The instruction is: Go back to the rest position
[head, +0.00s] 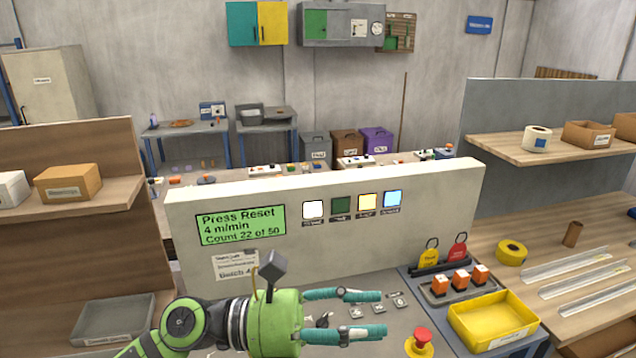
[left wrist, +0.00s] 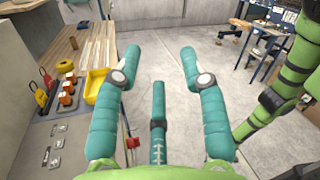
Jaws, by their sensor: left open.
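My left gripper (head: 378,314) reaches in from the lower left, in front of the control panel (head: 400,210). Its teal fingers are spread apart with nothing between them. In the left wrist view the left gripper (left wrist: 160,58) is open and empty, with bare floor beyond the fingertips. The panel screen (head: 240,226) reads "Press Reset, 4 m/min, Count 22 of 50". Beside it are white, dark green, yellow and blue square buttons; the green one looks unlit. My right gripper is not in view.
A red emergency stop (head: 422,338) stands right of the left gripper. A yellow tray (head: 492,318) and orange switches (head: 460,280) lie farther right. A wooden bench (head: 540,225) holds a yellow tape roll (head: 511,253) and clear strips. A grey bin (head: 112,318) sits at the left.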

